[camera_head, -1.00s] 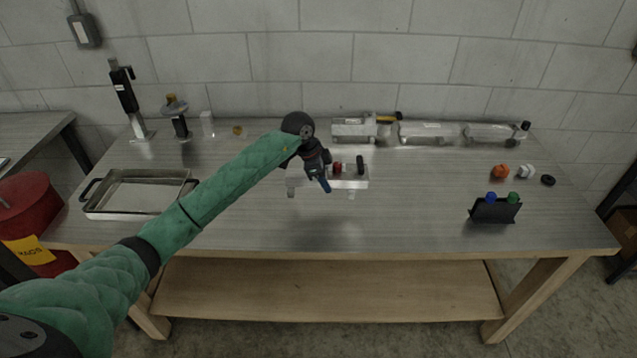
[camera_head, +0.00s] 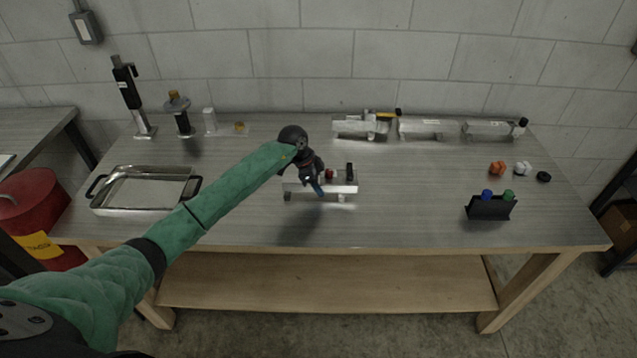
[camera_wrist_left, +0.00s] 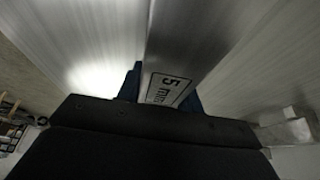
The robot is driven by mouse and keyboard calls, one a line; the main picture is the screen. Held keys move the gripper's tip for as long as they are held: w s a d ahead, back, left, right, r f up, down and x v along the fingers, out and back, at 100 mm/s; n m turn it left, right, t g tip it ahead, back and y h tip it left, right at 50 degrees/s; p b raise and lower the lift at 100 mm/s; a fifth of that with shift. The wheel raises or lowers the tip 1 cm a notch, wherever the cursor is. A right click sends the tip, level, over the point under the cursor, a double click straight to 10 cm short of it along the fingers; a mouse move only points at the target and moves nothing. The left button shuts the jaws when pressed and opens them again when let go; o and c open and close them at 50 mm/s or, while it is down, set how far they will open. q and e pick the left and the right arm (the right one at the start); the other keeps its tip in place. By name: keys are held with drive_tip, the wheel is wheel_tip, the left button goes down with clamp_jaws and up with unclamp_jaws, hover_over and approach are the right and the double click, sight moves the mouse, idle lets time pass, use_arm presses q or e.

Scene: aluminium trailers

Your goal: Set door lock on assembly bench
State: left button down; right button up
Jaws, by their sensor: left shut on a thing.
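My left gripper (camera_head: 318,188) is over the middle of the bench, its blue fingertips pointing down. It is shut on a silver aluminium bar (camera_head: 340,188) that has a red part and a black part on top. In the left wrist view the bar (camera_wrist_left: 190,45) runs between the blue fingers and bears a "5 mm" label. A dark shadow lies on the bench in front of it. I cannot tell for certain that this bar is the door lock. The assembly bench (camera_head: 400,220) has a brushed metal top. My right gripper is out of view.
A metal tray (camera_head: 145,211) with black handles stands at left. Several silver parts, such as a block (camera_head: 428,127), line the back right. Orange (camera_head: 497,168), white and black small pieces and a dark holder (camera_head: 491,209) are at right. The front middle is clear.

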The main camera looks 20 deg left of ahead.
use_arm(q)
drive_tip(key=c, duration=0.9)
unclamp_jaws()
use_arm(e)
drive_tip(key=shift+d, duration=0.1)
use_arm(q)
drive_tip(key=shift+r, duration=0.1)
drive_tip(key=shift+a+r, duration=0.15)
drive_tip(key=shift+r, duration=0.1)
drive_tip(key=shift+b+v, duration=0.8)
drive_tip(key=shift+v, duration=0.4)
drive_tip(key=b+v, duration=0.2)
drive_tip(key=v, duration=0.5)
drive_tip(key=shift+b+v, duration=0.3)
drive_tip(key=shift+v, duration=0.65)
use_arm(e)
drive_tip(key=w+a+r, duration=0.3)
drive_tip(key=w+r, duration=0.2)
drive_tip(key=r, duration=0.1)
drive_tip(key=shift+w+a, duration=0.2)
